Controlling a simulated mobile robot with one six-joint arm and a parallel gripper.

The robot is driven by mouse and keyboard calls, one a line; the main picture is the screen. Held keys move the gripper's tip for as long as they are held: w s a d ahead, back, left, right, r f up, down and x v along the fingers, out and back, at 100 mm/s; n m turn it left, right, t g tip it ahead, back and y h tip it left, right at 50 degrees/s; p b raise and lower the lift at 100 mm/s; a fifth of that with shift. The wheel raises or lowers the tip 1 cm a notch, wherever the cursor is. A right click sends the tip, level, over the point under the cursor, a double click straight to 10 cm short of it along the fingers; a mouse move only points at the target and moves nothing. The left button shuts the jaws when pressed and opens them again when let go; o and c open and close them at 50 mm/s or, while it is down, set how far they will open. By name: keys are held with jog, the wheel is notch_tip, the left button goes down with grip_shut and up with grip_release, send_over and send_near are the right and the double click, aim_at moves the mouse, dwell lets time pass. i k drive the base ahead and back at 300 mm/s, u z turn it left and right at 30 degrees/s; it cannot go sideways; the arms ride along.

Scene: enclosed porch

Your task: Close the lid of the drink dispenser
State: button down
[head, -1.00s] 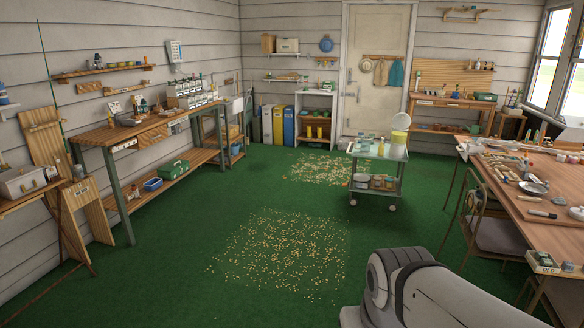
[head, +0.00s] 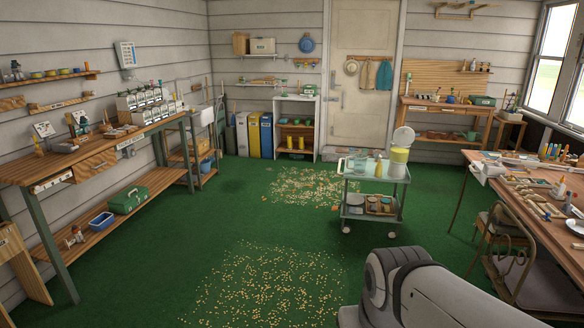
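The drink dispenser (head: 397,163) is a yellow container with a pale top band, standing at the right end of a small wheeled cart (head: 379,204). Its round whitish lid (head: 404,137) is raised and tilted up above the container, so it is open. The cart stands some way ahead of me, right of centre. My arm shows as a large grey-white link at the bottom right. My gripper is outside the picture.
Clear jugs and a yellow bottle (head: 378,170) share the cart's top. A chair (head: 509,258) and a cluttered table (head: 540,212) stand to the right. A workbench (head: 98,160) runs along the left. Green floor with scattered yellowish bits (head: 270,285) lies open between.

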aim_at(403, 136)
jog(key=z, duration=0.2)
jog(key=i, duration=1.6)
jog(key=z, duration=0.4)
jog(key=i, duration=1.55)
jog(key=z, duration=0.35)
jog(key=i, duration=1.2)
jog(key=z, duration=0.25)
